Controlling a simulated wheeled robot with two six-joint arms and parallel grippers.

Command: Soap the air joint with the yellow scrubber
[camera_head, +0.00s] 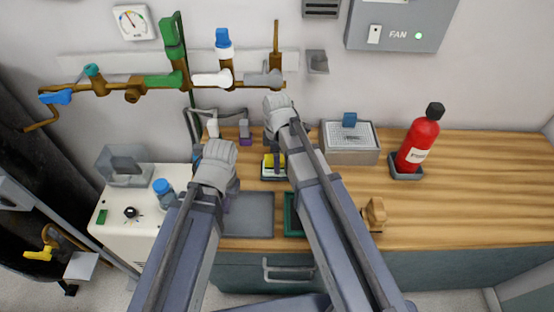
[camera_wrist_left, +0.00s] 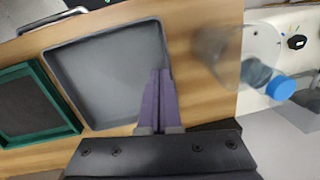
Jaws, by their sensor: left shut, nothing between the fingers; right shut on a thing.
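The yellow scrubber (camera_head: 268,161) shows at a small dish (camera_head: 272,179) on the bench in the head view. My right gripper (camera_head: 279,164) is shut on it; the wrist hides part of the grip, and I cannot tell whether the scrubber touches the dish. My left gripper (camera_head: 229,204) is shut and empty, mostly hidden behind its wrist. In the left wrist view its purple fingers (camera_wrist_left: 160,74) are together over the right edge of a grey tray (camera_wrist_left: 105,75). Brown pipework (camera_head: 205,90) with coloured valves runs along the wall; I cannot tell which joint is the air joint.
A green-rimmed tray (camera_wrist_left: 72,118) lies beside the grey tray. A blue-capped bottle (camera_head: 163,188) stands near the white machine (camera_head: 117,222). A perforated metal box (camera_head: 350,155) and a red bottle (camera_head: 417,145) stand to the right. The bench's right part is mostly clear.

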